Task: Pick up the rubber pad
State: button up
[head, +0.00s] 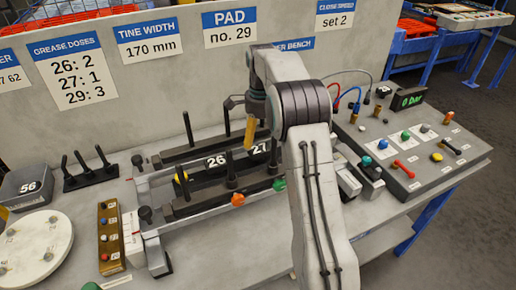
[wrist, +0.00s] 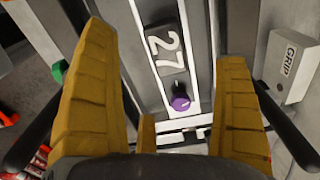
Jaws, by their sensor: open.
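My gripper (head: 250,132) hangs over the bench fixture in the head view, partly hidden by my arm. In the wrist view its two yellow fingers (wrist: 168,45) are spread wide with nothing between them. Below the gap lie the number plate 27 (wrist: 165,50) and a purple knob (wrist: 181,103), apart from the fingers. In the head view the fixture (head: 160,192) carries black bars with upright posts and the plates 26 (head: 215,161) and 27 (head: 260,148). I cannot tell which part is the rubber pad; no number 29 shows on the fixture.
A sign (head: 229,29) reads PAD no. 29. Left are a grey box (head: 28,187) marked 56, a black post rack (head: 86,176), a round white plate (head: 35,247) and a brass strip (head: 110,237). A control panel (head: 425,150) stands right. A GRIP box (wrist: 294,68) is beside the fixture.

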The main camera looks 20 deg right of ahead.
aim_at(261, 150)
jog(key=shift+f+p, duration=0.35)
jog(key=shift+f, duration=2.95)
jog(key=c, duration=1.3)
